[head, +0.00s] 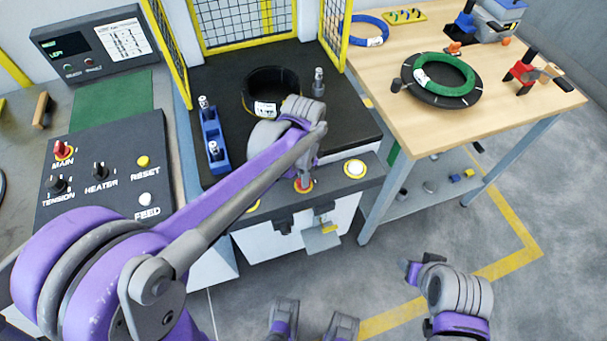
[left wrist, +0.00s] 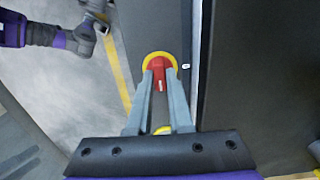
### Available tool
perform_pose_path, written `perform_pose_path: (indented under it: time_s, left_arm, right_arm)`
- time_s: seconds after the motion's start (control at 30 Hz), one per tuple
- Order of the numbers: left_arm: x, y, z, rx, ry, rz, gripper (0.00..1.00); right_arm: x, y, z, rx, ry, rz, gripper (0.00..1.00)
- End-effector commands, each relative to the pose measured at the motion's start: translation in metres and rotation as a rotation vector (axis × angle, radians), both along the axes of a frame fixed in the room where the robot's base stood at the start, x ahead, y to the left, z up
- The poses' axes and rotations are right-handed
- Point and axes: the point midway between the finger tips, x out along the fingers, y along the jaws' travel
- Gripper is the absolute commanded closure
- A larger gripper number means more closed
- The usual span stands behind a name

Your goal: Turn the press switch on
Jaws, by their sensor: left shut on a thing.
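The press switch (head: 303,187) is a red knob on a round yellow plate, on the front ledge of the black press table. In the left wrist view the red knob (left wrist: 158,64) shows between my fingertips, with a pale mark on it. My left gripper (head: 306,178) reaches down onto it from above, and its two fingers (left wrist: 160,78) are closed on the knob's sides. The fingers cover part of the knob in the head view. My right gripper (head: 412,270) hangs over the floor at the lower right, away from everything; its jaw opening is unclear.
A black coil (head: 257,92) lies on the press table (head: 340,125) inside yellow-framed mesh guards (head: 335,25). A white button (head: 355,169) is right of the switch. A control panel (head: 110,160) stands left. A wooden table (head: 480,120) holds a green coil (head: 445,75) at right.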

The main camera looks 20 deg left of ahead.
Motion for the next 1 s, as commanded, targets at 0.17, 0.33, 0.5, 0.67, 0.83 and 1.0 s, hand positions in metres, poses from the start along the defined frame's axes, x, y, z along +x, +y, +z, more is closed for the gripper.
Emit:
perform_pose_path:
  time_s: [0.17,0.33,0.5,0.67,0.83,1.0]
  left_arm:
    - [0.000,0.000,0.000,0.001,-0.001,-0.005,1.00]
    - [0.000,0.000,0.000,0.001,-0.001,-0.005,1.00]
    - [0.000,0.000,0.000,0.001,-0.001,-0.004,0.54]
    - [0.000,0.000,0.000,0.000,0.000,-0.003,0.51]
    - [0.000,0.000,0.002,0.000,0.000,-0.003,0.51]
    - [0.000,0.000,0.021,0.000,0.000,-0.003,0.51]
  right_arm:
    - [0.000,0.000,0.000,0.000,0.000,0.000,0.44]
    - [0.000,0.000,0.000,0.000,0.000,0.000,0.44]
    - [0.000,0.000,0.000,0.000,0.000,0.000,0.44]
    - [0.000,0.000,0.000,0.000,0.000,0.000,0.44]
    - [0.000,0.000,0.000,0.000,0.000,0.000,0.44]
    - [0.000,0.000,0.003,0.000,-0.001,0.000,0.44]
